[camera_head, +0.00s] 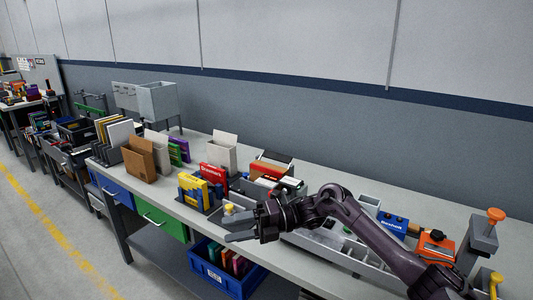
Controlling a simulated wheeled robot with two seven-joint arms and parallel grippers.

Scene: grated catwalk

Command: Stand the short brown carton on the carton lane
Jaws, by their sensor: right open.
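A brown carton (139,160) stands upright near the left end of the workbench. A paler, cream carton (158,152) stands just behind it to the right. I cannot tell which strip of the bench is the carton lane. My right gripper (238,227) reaches in from the right over the bench's front edge. Its jaws are open and empty, pointing left, well to the right of the brown carton and apart from it. My left gripper is not in view.
A tall white carton (222,153) stands behind. A dark rack of folders (108,153) is left of the brown carton. A blue crate (220,281) sits below the bench.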

